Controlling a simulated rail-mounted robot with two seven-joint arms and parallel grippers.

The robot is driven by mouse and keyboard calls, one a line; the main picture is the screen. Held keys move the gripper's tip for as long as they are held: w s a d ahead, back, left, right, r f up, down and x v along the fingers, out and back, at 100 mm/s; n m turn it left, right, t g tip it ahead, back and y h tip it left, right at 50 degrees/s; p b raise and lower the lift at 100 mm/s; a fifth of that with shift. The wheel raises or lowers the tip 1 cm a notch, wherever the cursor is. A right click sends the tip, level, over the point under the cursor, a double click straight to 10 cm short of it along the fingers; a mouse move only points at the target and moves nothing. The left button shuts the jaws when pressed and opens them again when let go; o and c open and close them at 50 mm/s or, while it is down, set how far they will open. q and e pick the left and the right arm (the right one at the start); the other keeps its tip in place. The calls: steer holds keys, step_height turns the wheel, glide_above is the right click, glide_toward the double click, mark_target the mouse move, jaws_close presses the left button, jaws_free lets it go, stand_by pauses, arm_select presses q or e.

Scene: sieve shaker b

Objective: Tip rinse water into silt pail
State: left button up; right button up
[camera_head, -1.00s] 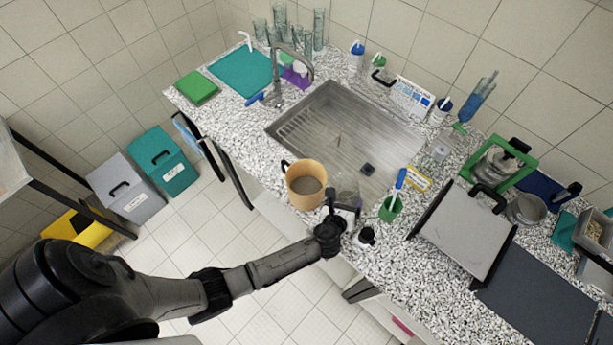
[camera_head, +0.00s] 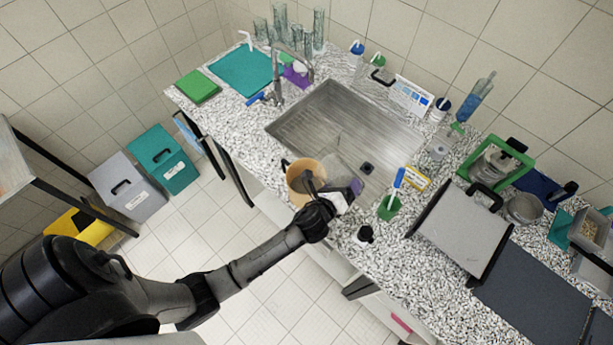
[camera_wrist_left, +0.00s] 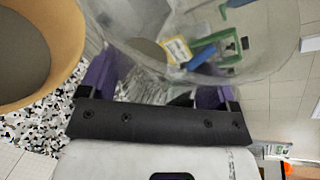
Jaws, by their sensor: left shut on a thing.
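The silt pail (camera_head: 303,181) is a tan-orange pail with a dark handle and grey-brown contents, standing at the sink's front edge. It also shows at the left of the left wrist view (camera_wrist_left: 66,42). My left gripper (camera_head: 350,188) is shut on a clear, see-through beaker (camera_head: 341,166), just right of the pail. In the left wrist view the beaker (camera_wrist_left: 255,50) is between the purple finger pads, its wall close to the pail rim. I cannot tell its exact tilt or how much water it holds. My right gripper is not in view.
The steel sink (camera_head: 310,118) lies behind the pail. A green cup (camera_head: 389,208) with a blue-handled brush and a black-capped bottle (camera_head: 364,235) stand right of my gripper. A grey panel with black handles (camera_head: 463,232) lies further right. Glass cylinders (camera_head: 318,28) stand at the back.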

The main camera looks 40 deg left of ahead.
arm_select(q)
steer(key=shift+f+b, duration=0.2)
steer(key=shift+b, duration=0.1)
steer(key=shift+r+n, duration=0.15)
steer(key=shift+n, duration=0.15)
steer(key=shift+d+f+n+t+h+b, duration=0.15)
steer(key=shift+f+n+t+h+b, duration=0.4)
steer(key=shift+b, duration=1.35)
steer(key=shift+n, duration=0.25)
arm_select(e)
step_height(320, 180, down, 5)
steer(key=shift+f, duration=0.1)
arm_select(q)
steer(key=shift+w, duration=0.1)
steer(key=shift+r+n+b, duration=0.45)
steer(key=shift+n+b, duration=0.05)
steer(key=shift+b, duration=0.15)
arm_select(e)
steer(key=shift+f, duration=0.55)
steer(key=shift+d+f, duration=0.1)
arm_select(q)
steer(key=shift+b, duration=0.4)
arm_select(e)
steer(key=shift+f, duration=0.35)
arm_select(q)
steer(key=shift+f+n+t+h+b, duration=0.1)
steer(key=shift+n+t+h+b, duration=0.2)
steer(key=shift+n+b, duration=0.5)
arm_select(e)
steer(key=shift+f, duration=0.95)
